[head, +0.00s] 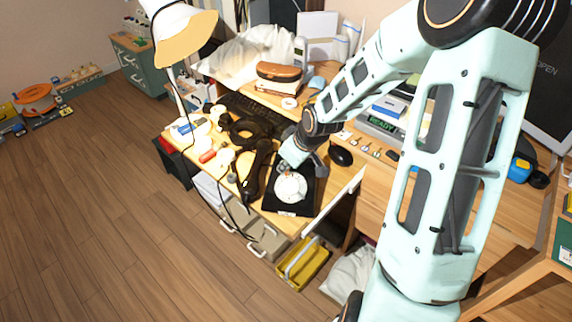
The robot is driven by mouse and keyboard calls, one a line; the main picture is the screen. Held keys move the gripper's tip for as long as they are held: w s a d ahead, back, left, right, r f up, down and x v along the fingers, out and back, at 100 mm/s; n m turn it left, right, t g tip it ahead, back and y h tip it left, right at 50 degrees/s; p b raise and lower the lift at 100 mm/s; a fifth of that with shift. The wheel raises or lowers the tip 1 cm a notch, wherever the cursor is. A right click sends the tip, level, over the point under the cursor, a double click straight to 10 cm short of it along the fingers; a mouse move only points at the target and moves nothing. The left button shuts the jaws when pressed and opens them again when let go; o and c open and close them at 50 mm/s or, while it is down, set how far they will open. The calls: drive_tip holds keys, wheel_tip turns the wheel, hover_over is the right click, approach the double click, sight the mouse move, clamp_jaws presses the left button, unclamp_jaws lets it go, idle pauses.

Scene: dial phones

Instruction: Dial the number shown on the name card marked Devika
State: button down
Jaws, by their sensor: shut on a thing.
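A black phone (273,203) with a round white dial (291,188) sits near the front edge of the desk. A small pale label shows at its front, too small to read. My gripper (286,170) is at the far edge of the dial, pointing down. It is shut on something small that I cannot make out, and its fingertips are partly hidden. A long black shape like a handset (252,177) lies just left of the phone. I cannot find a card with a readable name Devika.
A black mouse (340,155) lies right of the phone. Headphones (244,130), a keyboard (247,109) and several small items crowd the desk's left. A lamp (186,38) stands at the left.

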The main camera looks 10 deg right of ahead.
drive_tip(key=shift+w+d+f, duration=0.1)
drive_tip(key=shift+w+f, duration=0.1)
drive_tip(key=shift+f, duration=0.25)
idle(0.7)
drive_tip(key=shift+d+r+p, duration=0.2)
drive_tip(key=shift+d+p, duration=0.3)
drive_tip(key=shift+d+f, duration=0.1)
drive_tip(key=shift+d, duration=0.05)
drive_tip(key=shift+s+d+p, duration=0.3)
drive_tip(key=shift+d+p, duration=0.2)
drive_tip(key=shift+d, duration=0.1)
idle(0.3)
